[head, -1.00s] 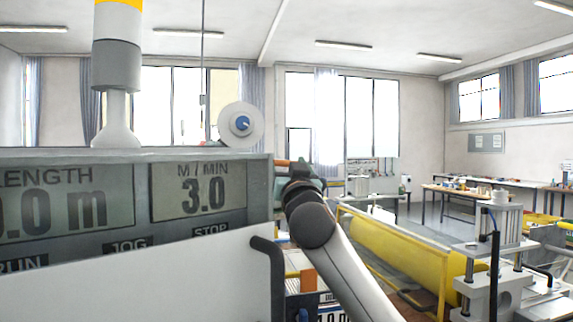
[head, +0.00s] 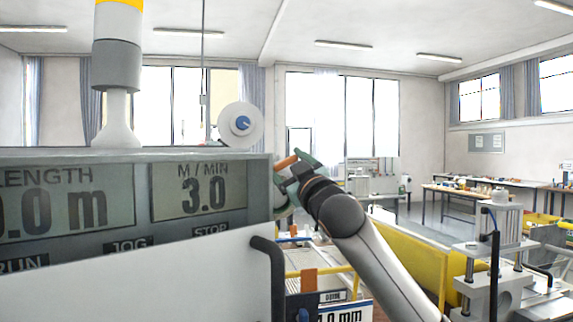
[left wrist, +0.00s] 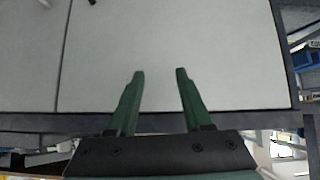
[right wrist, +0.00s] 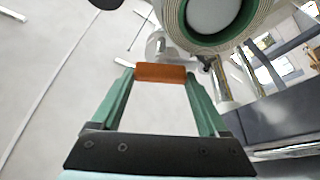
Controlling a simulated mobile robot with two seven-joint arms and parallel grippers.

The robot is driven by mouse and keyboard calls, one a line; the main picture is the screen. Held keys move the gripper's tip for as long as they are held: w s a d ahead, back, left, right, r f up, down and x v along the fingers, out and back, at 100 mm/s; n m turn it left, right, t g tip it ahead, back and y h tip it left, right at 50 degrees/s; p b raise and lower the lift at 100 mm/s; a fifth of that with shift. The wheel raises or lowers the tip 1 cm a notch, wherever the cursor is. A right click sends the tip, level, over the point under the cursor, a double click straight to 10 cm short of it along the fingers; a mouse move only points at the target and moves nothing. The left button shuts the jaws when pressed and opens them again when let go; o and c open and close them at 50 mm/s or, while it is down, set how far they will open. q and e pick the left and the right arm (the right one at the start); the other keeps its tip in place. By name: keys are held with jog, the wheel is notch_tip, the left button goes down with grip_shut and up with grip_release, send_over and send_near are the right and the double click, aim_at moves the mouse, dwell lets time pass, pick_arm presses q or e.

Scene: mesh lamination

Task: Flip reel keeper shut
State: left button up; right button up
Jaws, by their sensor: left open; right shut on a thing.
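My right gripper (right wrist: 160,75) is shut on a short orange bar (right wrist: 161,72), which lies crosswise between its green fingertips. I take this bar to be the reel keeper's grip. In the head view the orange bar (head: 287,161) shows tilted at the right edge of the grey display housing, with the right gripper (head: 296,160) at it. In the right wrist view a pale reel with a green core ring (right wrist: 213,18) is close beyond the fingertips. How the bar joins the reel mount is unclear. My left gripper (left wrist: 160,72) is open and empty above a pale panel.
The grey display housing (head: 259,205) blocks much of the head view's left side. A white roll with a blue hub (head: 240,126) stands behind it. A yellow trough (head: 410,245) and a metal press frame (head: 495,260) are at right.

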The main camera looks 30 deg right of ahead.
jog(key=n+y, duration=0.1)
jog(key=n, duration=0.2)
jog(key=n+g+y, duration=0.1)
jog(key=n+y, duration=0.1)
jog(key=n, duration=0.2)
jog(key=shift+d+r+g, duration=0.1)
jog(key=shift+r+g, duration=0.1)
jog(key=shift+g, duration=0.1)
jog(key=n+g, duration=0.1)
jog(key=n, duration=0.2)
jog(key=n+g, duration=0.1)
jog(key=n, duration=0.2)
jog(key=shift+y, duration=0.4)
jog(key=o, duration=1)
jog(key=shift+o, duration=1.2)
jog(key=shift+f, duration=0.15)
jog(key=shift+s+f+b, duration=0.15)
jog(key=shift+s+b, duration=0.15)
jog(key=shift+s, duration=0.2)
jog(key=s+d+b, duration=0.1)
jog(key=s+b, duration=0.2)
jog(key=s, duration=0.8)
jog(key=shift+s+d, duration=0.25)
jog(key=shift+d, duration=0.05)
